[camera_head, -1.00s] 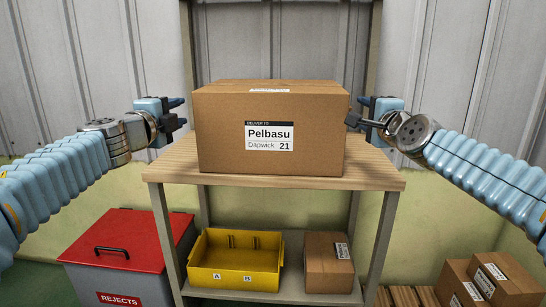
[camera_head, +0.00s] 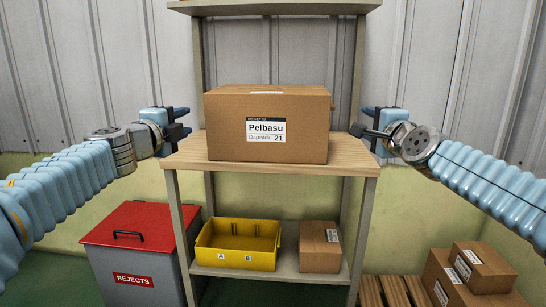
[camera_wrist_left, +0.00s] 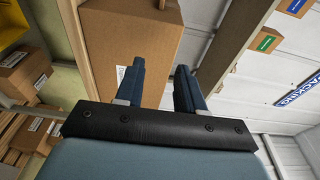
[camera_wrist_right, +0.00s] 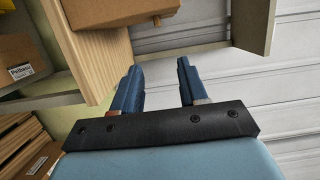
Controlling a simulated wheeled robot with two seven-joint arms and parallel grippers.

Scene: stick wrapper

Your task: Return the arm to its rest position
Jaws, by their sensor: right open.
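A large cardboard box (camera_head: 230,130) labelled Pelbasu, Dapwick 21, stands on the wooden top of the shelf (camera_head: 300,168). My left gripper (camera_head: 188,121) is left of the box, apart from it, with its two fingers spread and nothing between them. In the left wrist view the open fingers (camera_wrist_left: 157,80) show with the box (camera_wrist_left: 120,40) beyond. My right gripper (camera_head: 360,121) is right of the box, apart from it. In the right wrist view its fingers (camera_wrist_right: 158,82) are apart and empty, with part of the box (camera_wrist_right: 110,8) at the top.
A yellow bin (camera_head: 237,262) and a smaller box (camera_head: 320,248) sit on the lower shelf. A red-lidded rejects container (camera_head: 142,235) stands at the left. Boxes (camera_head: 470,275) lie on a pallet at the right. An upper shelf board (camera_head: 275,7) spans above the box.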

